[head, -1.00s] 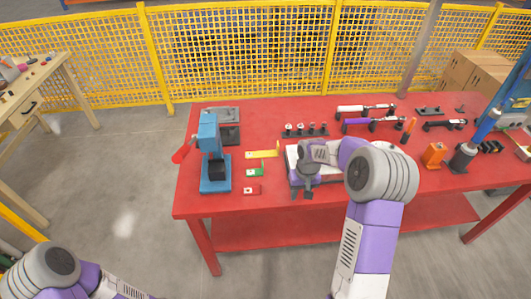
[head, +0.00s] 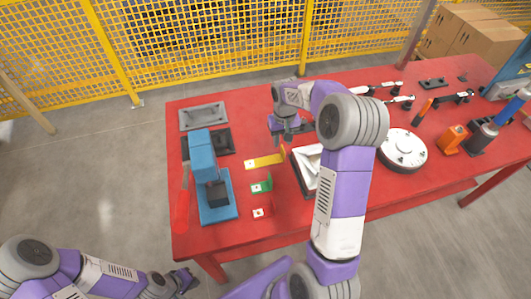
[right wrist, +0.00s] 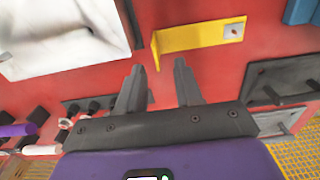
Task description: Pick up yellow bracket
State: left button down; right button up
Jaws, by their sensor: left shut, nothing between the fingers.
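The yellow bracket (head: 265,160) lies on the red table, above the green bracket (head: 261,186) and a red bracket (head: 262,212) in the head view. In the right wrist view the yellow bracket (right wrist: 200,37) lies ahead of the fingertips, its flat end with a hole to the right and its bent end to the left. My right gripper (head: 290,132) is behind the bracket's right end; its fingers (right wrist: 159,65) are open and empty, apart from the bracket. My left gripper (head: 182,282) is shut and empty, low at the left, off the table.
Dark and grey plates (head: 204,116) lie behind the press. A white round flange (head: 403,150) is further right.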

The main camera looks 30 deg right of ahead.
aim_at(283, 149)
jog(key=shift+s+d+f, duration=0.1)
jog(key=shift+s+f, duration=0.05)
jog(key=shift+f, duration=0.7)
notch_tip(283, 149, down, 4)
jog(key=shift+d+f+b, duration=0.15)
jog(key=shift+b, duration=0.7)
grip_shut()
